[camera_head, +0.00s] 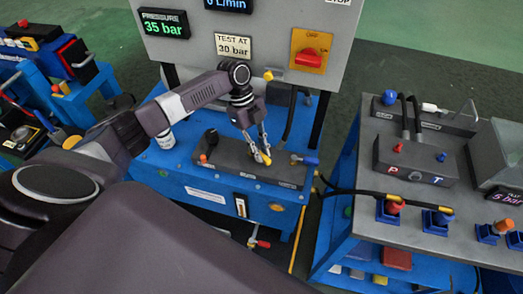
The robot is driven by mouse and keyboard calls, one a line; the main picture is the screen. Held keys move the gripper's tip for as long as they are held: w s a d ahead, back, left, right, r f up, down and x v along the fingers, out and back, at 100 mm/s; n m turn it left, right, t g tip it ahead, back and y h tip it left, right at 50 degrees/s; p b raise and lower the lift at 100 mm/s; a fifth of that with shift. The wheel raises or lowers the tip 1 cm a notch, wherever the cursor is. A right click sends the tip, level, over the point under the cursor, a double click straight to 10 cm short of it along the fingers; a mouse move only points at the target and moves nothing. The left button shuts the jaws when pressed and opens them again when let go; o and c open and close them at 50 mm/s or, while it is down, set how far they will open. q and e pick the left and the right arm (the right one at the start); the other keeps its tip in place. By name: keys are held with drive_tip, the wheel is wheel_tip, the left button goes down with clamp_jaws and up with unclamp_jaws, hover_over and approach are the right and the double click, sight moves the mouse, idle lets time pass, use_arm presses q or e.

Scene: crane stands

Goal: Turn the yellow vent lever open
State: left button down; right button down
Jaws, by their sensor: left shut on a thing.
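My left gripper (261,156) reaches down from the left over a dark manifold block (225,152) on the blue stand. Its fingertips are shut around the small yellow vent lever (265,159), which shows only as a bit of yellow between and beside them. The fingers hide most of the lever, so its exact angle cannot be told. My right gripper is not in view.
A blue-handled lever (308,161) sits just right of the gripper, and a black hose rises behind it. The grey panel (270,20) reads 35 bar and "TEST AT 30 bar", with a red switch (309,57). A second stand (450,240) with hoses stands at right.

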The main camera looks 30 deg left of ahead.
use_arm(q)
drive_tip(key=shift+r, duration=0.1)
drive_tip(key=c, duration=1.9)
unclamp_jaws()
